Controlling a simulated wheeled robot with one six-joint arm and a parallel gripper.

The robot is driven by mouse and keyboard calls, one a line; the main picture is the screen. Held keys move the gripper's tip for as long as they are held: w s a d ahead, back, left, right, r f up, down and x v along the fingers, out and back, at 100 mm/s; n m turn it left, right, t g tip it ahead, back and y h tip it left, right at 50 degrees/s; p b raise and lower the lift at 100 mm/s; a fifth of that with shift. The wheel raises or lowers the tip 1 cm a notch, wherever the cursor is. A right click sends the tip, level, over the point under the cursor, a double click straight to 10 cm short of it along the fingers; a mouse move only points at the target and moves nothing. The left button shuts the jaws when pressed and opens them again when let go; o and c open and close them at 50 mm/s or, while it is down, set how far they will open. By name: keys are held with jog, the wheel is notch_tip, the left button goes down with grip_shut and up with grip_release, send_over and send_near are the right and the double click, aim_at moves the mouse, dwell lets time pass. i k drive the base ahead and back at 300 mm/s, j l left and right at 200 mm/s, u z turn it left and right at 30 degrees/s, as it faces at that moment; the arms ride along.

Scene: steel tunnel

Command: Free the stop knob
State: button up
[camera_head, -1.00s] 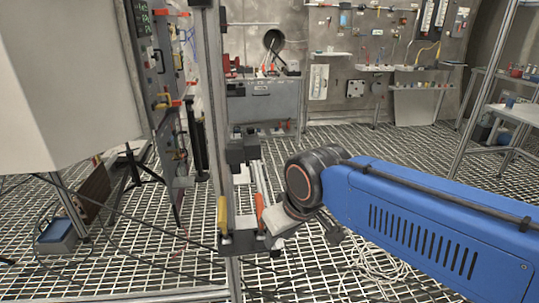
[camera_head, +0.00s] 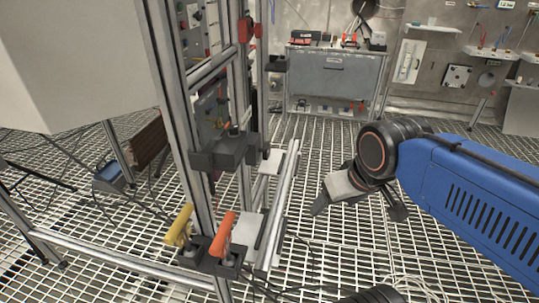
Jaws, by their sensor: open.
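My gripper (camera_head: 358,207) is at the end of my blue arm, right of the middle, open and empty over the grating floor. Its dark fingers point down and it touches nothing that I can see. I cannot pick out a stop knob for certain. A small red part (camera_head: 247,29) sits high on the metal frame left of centre, but its shape is too small to tell whether it is a knob. The gripper is well to the right of and below it in the picture.
A metal post frame (camera_head: 178,110) stands at left, with a black bracket (camera_head: 222,152). Yellow (camera_head: 179,226) and orange (camera_head: 222,236) handles stand in dark holders low on it. A grey cabinet (camera_head: 334,79) stands behind. Cables lie on the grating; open floor shows around my gripper.

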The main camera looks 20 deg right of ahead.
aim_at(258, 31)
jog(key=k, duration=0.6)
jog(key=i+l+z, duration=1.1)
jog(key=i+u, duration=0.2)
jog(key=i, duration=0.2)
jog(key=i+l+u, duration=0.2)
jog(key=i, duration=0.25)
jog(key=i+u, duration=0.2)
jog(key=i, duration=0.2)
jog(key=i+u, duration=0.2)
jog(key=u, duration=0.25)
jog(key=i+l+u, duration=0.15)
jog(key=u, duration=0.35)
jog(key=i+l+u, duration=0.15)
jog(key=u, duration=0.3)
jog(key=i+l+u, duration=0.1)
jog(key=l+u, duration=0.2)
jog(key=u, duration=0.15)
jog(key=i+l+u, duration=0.15)
jog(key=u, duration=0.25)
jog(key=i+l+u, duration=0.1)
jog(key=l+u, duration=0.55)
jog(key=u, duration=0.2)
jog(key=l+u, duration=0.4)
jog(key=z, duration=0.2)
